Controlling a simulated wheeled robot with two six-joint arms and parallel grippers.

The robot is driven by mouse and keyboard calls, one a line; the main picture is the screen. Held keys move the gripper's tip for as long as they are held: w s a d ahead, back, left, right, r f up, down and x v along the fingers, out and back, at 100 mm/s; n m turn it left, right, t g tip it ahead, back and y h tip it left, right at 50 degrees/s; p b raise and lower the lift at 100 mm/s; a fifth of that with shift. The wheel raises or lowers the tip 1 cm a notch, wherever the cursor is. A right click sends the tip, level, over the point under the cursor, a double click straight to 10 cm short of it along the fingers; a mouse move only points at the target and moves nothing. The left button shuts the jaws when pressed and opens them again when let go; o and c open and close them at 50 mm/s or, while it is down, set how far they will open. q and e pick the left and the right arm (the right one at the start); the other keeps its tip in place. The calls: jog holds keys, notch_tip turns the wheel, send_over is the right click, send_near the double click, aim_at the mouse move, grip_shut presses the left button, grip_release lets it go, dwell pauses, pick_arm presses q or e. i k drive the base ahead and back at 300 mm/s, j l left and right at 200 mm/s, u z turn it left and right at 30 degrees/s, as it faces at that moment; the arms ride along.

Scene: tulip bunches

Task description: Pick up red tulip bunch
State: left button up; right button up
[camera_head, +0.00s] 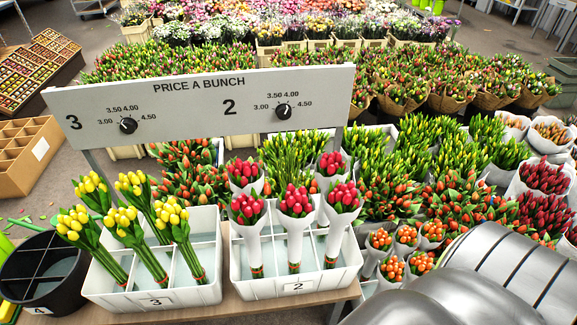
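Several red tulip bunches in white wraps stand in the white divided crate marked 2 (262,289). The front row holds a left red bunch (247,208), a middle one (295,201) and a right one (343,197). Behind them are a back left red bunch (243,172) and a back right one (331,163). The front bunches stand nearly upright, slightly fanned, and partly hide those behind. Neither gripper shows in the head view. Large grey links of my arm fill the bottom right corner.
Yellow tulip bunches (129,222) lean in the white crate marked 3 (190,296). A black divided bucket marked 4 (15,284) stands at left. A price board (200,108) with dials stands behind the crates. Small orange bunches (392,268) stand right of crate 2.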

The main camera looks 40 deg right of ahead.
aim_at(248, 212)
jog(key=z, duration=0.75)
jog(key=k+l+z, duration=0.1)
jog(key=l, duration=0.2)
jog(key=k+l+z, duration=0.1)
jog(key=l, duration=0.25)
jog(key=k+l+z, duration=0.15)
jog(key=l, duration=0.2)
jog(key=k+l+z, duration=0.1)
jog(key=l, duration=0.25)
jog(key=k, duration=0.05)
